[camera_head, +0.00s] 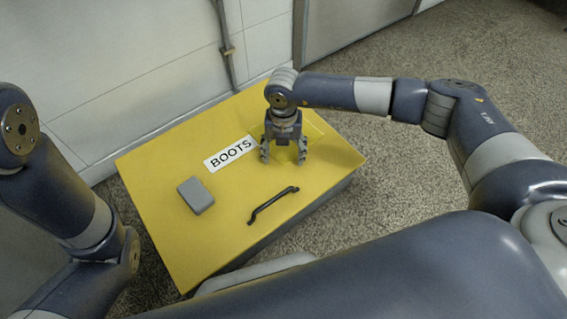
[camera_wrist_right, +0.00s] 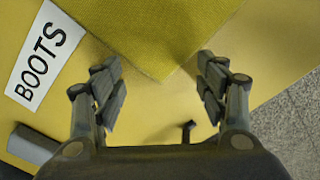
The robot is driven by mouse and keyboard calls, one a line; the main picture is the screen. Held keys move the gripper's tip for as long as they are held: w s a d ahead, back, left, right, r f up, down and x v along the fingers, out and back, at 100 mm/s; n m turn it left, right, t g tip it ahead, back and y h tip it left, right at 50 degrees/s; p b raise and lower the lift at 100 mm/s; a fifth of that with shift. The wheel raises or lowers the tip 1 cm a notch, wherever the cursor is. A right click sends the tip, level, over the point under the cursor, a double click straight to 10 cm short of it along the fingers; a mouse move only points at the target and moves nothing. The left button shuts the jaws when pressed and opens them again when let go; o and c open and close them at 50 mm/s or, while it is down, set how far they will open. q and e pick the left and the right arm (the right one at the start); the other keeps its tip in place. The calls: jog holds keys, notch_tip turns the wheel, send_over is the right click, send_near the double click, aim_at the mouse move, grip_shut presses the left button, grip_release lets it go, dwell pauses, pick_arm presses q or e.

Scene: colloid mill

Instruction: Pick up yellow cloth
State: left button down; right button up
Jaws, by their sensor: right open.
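The yellow cloth (camera_head: 313,131) lies flat on the yellow box top, a near match in colour, partly hidden behind my right gripper. In the right wrist view the woven cloth (camera_wrist_right: 165,35) fills the upper middle, one corner pointing down between the fingers. My right gripper (camera_head: 283,160) points down over the cloth's near part. I cannot tell whether the fingertips touch the surface. My left arm shows at the left, but its gripper is out of view.
The yellow box (camera_head: 165,245) carries a white "BOOTS" label (camera_head: 231,154) left of my right gripper. A grey block (camera_head: 195,195) and a black handle-shaped bar (camera_head: 272,205) lie nearer on its top. A white wall (camera_head: 110,70) with a pipe (camera_head: 227,50) stands behind.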

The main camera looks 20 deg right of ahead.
jog(key=shift+f, duration=0.45)
jog(key=shift+f, duration=0.15)
jog(key=shift+f, duration=0.15)
jog(key=c, duration=0.9)
jog(key=shift+s, duration=0.15)
jog(key=c, duration=0.7)
jog(key=shift+d+f, duration=0.1)
